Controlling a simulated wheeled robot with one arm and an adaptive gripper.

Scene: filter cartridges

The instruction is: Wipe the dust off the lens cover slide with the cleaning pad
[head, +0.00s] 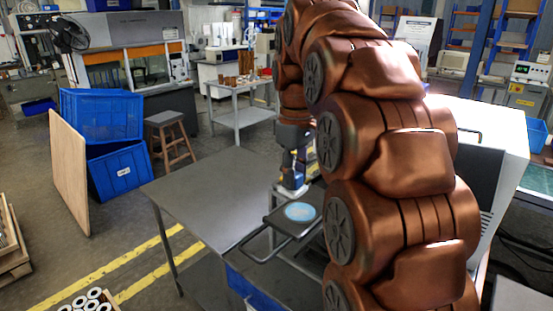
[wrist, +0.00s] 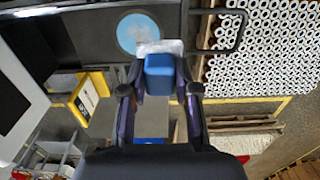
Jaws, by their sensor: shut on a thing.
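My gripper (wrist: 160,88) is shut on the cleaning pad, which has a blue grip block (wrist: 161,75) and a white pad face (wrist: 160,47). In the head view the gripper (head: 292,180) holds the pad (head: 291,191) just behind the lens cover. The lens cover slide is a dark plate (head: 278,221) with a round light-blue lens (head: 300,211). In the wrist view the lens (wrist: 133,28) shows a paler, whitish area, and the pad overlaps its lower right edge. I cannot tell whether the pad touches it.
The slide's dark bar handle (head: 255,247) sticks out over the grey table (head: 215,195), whose left part is clear. A white machine housing (head: 490,150) stands right of my arm. Blue crates (head: 120,170) and a stool (head: 167,125) stand at left. Many white cartridges (wrist: 265,50) show in the wrist view.

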